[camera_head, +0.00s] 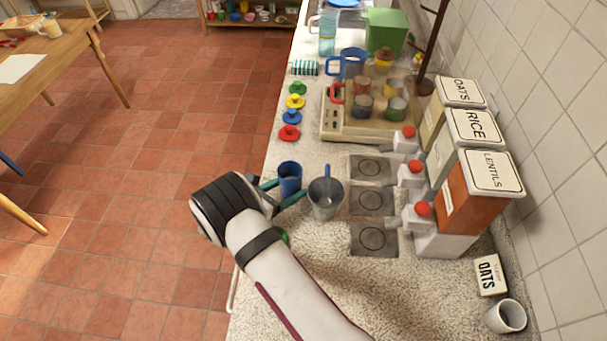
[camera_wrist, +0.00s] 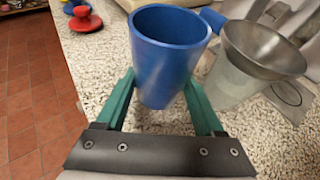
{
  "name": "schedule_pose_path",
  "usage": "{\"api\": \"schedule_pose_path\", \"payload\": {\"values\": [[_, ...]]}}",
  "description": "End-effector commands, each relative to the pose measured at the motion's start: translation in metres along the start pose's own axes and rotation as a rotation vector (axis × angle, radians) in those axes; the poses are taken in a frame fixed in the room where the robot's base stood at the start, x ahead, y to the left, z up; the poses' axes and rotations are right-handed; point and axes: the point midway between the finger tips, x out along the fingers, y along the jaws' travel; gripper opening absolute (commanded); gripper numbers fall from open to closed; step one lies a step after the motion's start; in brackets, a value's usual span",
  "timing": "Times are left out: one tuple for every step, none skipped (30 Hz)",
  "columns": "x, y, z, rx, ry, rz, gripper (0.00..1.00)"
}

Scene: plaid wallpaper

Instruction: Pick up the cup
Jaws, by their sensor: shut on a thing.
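A blue cup (camera_head: 290,180) stands upright near the left edge of the counter in the head view. It fills the upper middle of the wrist view (camera_wrist: 168,60). My gripper (camera_head: 280,193) is around the cup, with one teal finger on each side. In the wrist view the fingers (camera_wrist: 160,97) press on the cup's lower sides, and the gripper is shut on it. I cannot tell whether the cup's base touches the counter.
A metal funnel in a clear vessel (camera_head: 325,200) stands close to the cup's right. Several coloured knobbed lids (camera_head: 291,116) line the counter edge farther back. Dispensers labelled oats, rice and lentils (camera_head: 480,190) stand along the wall.

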Motion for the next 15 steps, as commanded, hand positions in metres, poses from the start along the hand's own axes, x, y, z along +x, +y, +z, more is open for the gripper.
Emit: {"api": "schedule_pose_path", "payload": {"values": [[-0.01,0.001,-0.004,0.0,0.0,0.003,0.06],[-0.015,0.001,-0.006,0.0,-0.001,0.003,0.06],[-0.023,0.001,-0.009,0.0,0.0,0.003,0.06],[-0.028,0.001,-0.011,-0.001,0.0,0.003,0.06],[-0.034,0.002,-0.014,-0.001,0.0,0.004,0.06],[-0.041,0.002,-0.017,0.0,-0.001,0.002,0.06],[-0.047,0.002,-0.019,0.0,-0.001,0.003,0.06],[-0.052,0.002,-0.021,-0.001,0.0,0.003,0.06],[-0.06,0.002,-0.025,0.0,0.0,0.003,0.06],[-0.065,0.002,-0.027,0.0,-0.001,0.003,0.06],[-0.071,0.002,-0.029,0.0,-0.001,0.003,0.06],[-0.078,0.002,-0.032,0.0,0.0,0.003,0.06],[-0.084,0.002,-0.034,-0.001,0.0,0.004,0.06],[-0.089,0.002,-0.037,0.0,-0.001,0.003,0.06],[-0.096,0.002,-0.04,0.0,0.0,0.003,0.06]]}}
